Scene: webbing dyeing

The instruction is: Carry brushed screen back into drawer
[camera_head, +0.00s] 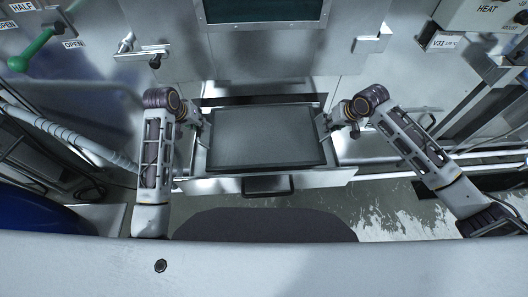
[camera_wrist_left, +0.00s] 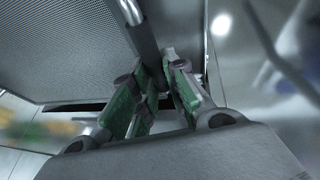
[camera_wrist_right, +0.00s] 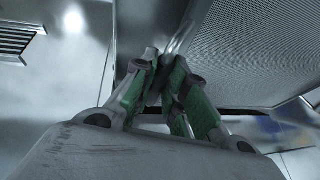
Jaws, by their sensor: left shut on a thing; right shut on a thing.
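The screen (camera_head: 264,138) is a dark, flat, framed rectangle in the middle of the head view, over the pulled-out drawer (camera_head: 210,186). Its fine mesh also fills the upper left of the left wrist view (camera_wrist_left: 65,45) and the upper right of the right wrist view (camera_wrist_right: 255,50). My left gripper (camera_head: 205,124) is shut on the screen's left side; its green-padded fingers (camera_wrist_left: 160,75) close around a metal bar there. My right gripper (camera_head: 327,122) is shut on the right side, fingers (camera_wrist_right: 163,62) together at the edge. Whether the screen rests on the drawer is unclear.
The drawer front has a dark handle (camera_head: 268,185). Behind stands a metal cabinet with a dark window (camera_head: 262,10) and latches (camera_head: 372,43). A green-handled valve (camera_head: 35,50) is at upper left, and a blue drum (camera_head: 35,222) at lower left. Floor (camera_head: 385,215) shows in front.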

